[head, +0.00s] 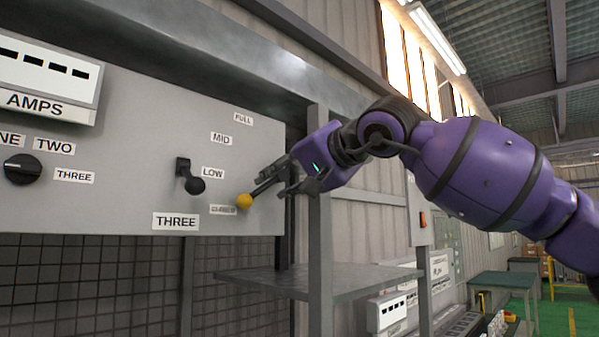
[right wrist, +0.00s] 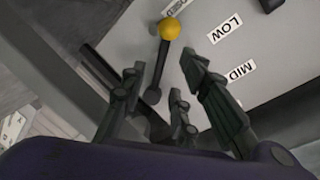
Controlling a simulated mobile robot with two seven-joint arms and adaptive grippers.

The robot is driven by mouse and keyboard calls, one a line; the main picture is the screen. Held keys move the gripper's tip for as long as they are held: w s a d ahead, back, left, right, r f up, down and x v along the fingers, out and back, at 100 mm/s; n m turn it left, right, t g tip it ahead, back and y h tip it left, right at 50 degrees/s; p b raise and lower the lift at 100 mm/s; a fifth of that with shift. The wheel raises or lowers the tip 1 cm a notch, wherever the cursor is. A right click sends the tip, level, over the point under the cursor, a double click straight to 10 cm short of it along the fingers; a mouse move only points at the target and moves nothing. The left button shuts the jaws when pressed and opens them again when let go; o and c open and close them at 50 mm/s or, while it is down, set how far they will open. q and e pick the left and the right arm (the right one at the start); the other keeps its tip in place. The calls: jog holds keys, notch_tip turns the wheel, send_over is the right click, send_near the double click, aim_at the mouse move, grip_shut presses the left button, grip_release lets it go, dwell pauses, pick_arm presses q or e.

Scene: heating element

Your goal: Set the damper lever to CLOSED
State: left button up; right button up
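The damper lever is a dark rod with a yellow knob (head: 244,201) at the right end of the grey panel. The knob sits beside the lowest label, apparently CLOSED (head: 223,210), below LOW, MID and FULL. In the right wrist view, the yellow knob (right wrist: 169,29) is at the top and the rod (right wrist: 159,70) runs down to its pivot. My right gripper (head: 284,181) is at the lever. In the wrist view, its spread fingers (right wrist: 163,75) lie on either side of the rod, with visible gaps. I cannot tell whether any finger touches it. My left gripper is out of view.
A black switch lever (head: 190,178) stands left of the damper lever, above a THREE label. A rotary knob (head: 22,169) is farther left. A grey upright post (head: 319,240) stands close beside my right gripper, with a shelf (head: 330,280) below.

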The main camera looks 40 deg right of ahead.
jog(key=shift+s+a+r, duration=0.1)
jog(key=shift+s+r, duration=0.15)
jog(key=shift+s, duration=1.1)
jog(key=shift+s+r, duration=0.2)
jog(key=shift+s, duration=1.15)
